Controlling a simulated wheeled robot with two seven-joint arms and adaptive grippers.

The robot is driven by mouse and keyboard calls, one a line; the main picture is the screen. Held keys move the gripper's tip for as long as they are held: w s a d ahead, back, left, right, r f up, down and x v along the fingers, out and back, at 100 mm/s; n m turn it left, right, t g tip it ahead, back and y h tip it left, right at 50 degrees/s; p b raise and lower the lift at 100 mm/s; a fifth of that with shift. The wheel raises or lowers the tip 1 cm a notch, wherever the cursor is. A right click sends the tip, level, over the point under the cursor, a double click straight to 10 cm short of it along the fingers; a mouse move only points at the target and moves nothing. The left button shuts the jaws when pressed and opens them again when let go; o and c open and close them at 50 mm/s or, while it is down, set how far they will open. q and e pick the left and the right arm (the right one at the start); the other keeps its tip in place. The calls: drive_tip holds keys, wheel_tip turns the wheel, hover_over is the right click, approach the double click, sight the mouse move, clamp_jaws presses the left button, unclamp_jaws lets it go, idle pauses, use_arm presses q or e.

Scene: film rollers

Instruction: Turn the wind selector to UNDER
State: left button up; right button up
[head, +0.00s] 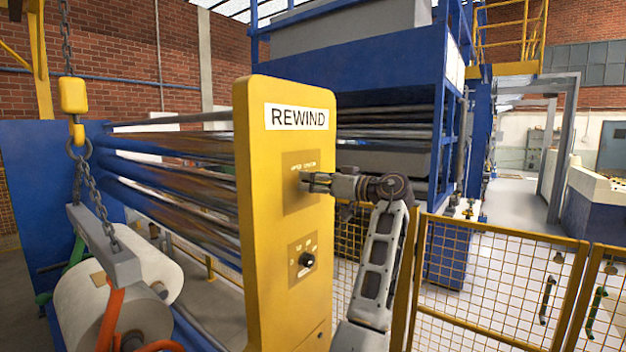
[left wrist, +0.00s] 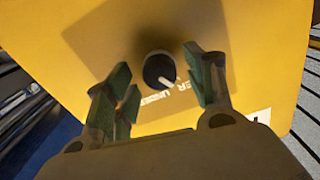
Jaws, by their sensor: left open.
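The wind selector is a black round knob (left wrist: 158,70) with a white pointer line, on the upper plate (head: 298,205) of the yellow REWIND post (head: 262,200). In the left wrist view its pointer slants down-right towards the partly hidden OVER/UNDER lettering; I cannot tell exactly which mark it meets. My left gripper (head: 308,182) is at this plate and hides the knob in the head view. In the left wrist view the open left gripper (left wrist: 162,70) has its green-padded fingers on either side of the knob, apart from it. My right gripper is not in view.
A second black knob (head: 307,259) sits on a lower plate of the same post. A yellow mesh fence (head: 490,275) stands to the right. A white film roll (head: 95,300) hangs with a chain hoist (head: 75,95) at the left.

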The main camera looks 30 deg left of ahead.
use_arm(q)
drive_tip(key=shift+a, duration=0.3)
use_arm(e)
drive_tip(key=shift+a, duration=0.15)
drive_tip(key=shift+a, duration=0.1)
use_arm(q)
drive_tip(key=c, duration=1)
